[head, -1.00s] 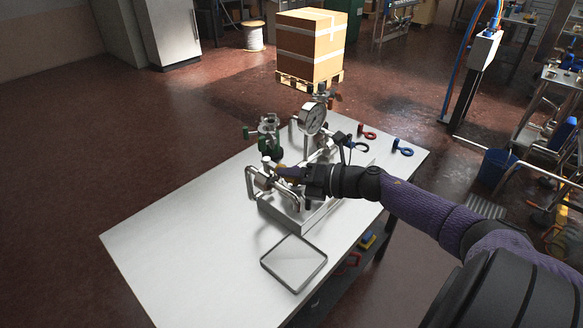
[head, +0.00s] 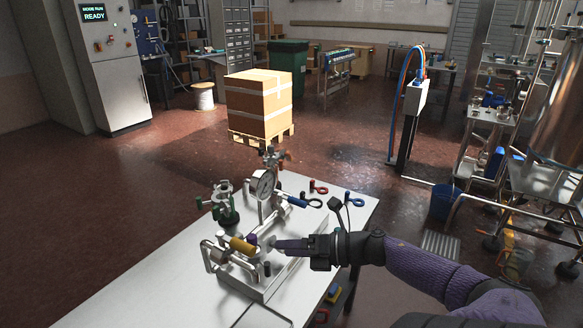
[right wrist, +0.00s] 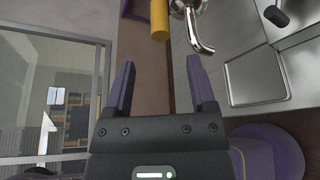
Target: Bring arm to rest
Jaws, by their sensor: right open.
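My right gripper (head: 278,247) reaches in from the right, over the metal valve assembly on the white table (head: 130,285). Its two purple fingers are open and empty in the right wrist view (right wrist: 160,65). A yellow cylindrical handle (head: 242,245) on the bent steel piping lies just left of the fingertips. The same yellow handle (right wrist: 159,18) shows beyond the fingers in the wrist view, apart from them. A round pressure gauge (head: 264,186) stands behind the gripper. My left arm is out of view.
A green valve fitting (head: 225,205) stands left of the gauge. Red (head: 318,188) and blue (head: 354,199) ring-handled pieces lie at the table's far right. A taped carton (head: 260,105) on a pallet stands beyond. The table's left part is bare.

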